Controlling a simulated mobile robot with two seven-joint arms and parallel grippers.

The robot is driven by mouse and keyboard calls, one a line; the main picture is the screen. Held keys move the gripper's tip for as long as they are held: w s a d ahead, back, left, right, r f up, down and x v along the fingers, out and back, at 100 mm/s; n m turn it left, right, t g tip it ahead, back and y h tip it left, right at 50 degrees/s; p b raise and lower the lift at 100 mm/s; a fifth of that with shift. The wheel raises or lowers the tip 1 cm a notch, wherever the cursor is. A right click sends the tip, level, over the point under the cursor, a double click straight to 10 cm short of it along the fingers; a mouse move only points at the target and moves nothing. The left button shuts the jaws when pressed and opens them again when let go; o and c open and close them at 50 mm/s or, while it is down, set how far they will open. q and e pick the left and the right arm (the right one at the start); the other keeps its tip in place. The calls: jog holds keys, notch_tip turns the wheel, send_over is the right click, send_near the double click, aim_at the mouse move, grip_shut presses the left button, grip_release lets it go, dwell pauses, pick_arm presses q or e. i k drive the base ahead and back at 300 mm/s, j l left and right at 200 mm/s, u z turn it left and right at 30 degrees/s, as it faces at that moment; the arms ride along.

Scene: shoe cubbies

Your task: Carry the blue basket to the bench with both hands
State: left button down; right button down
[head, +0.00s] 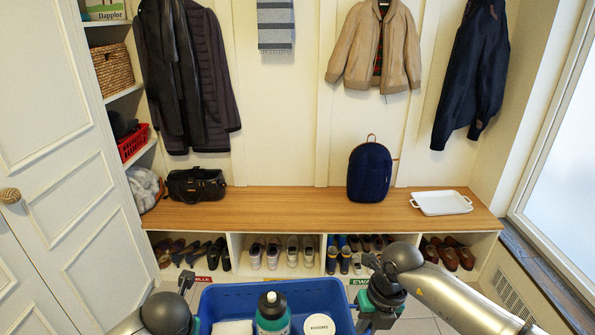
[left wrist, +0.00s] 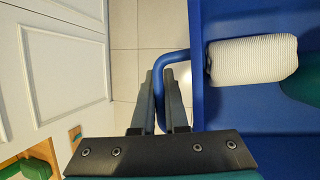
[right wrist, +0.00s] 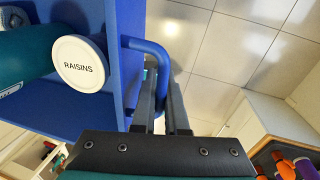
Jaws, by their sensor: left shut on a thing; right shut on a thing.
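The blue basket (head: 233,298) is at the bottom centre of the head view, in front of the bench (head: 290,206). It holds a teal bottle (head: 272,318), a round white-lidded container (head: 319,325) marked "RAISINS" in the right wrist view (right wrist: 79,63), and a ribbed white roll (left wrist: 252,60). My left gripper (left wrist: 160,88) is shut on the basket's left handle (left wrist: 172,58). My right gripper (right wrist: 162,82) is shut on its right handle (right wrist: 146,46). In the head view, the left fingers are hidden. The basket's lower part is out of frame.
On the bench top are a black bag (head: 196,184) at left, a navy backpack (head: 369,172) right of centre and a white tray (head: 441,203) at right. Bare wood lies between bag and backpack. Shoes (head: 292,251) fill the cubbies below. A white door (head: 60,170) stands at left.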

aim_at(291, 206)
jog(key=i, duration=2.85)
jog(key=i+z, duration=0.2)
jog(key=i, duration=0.25)
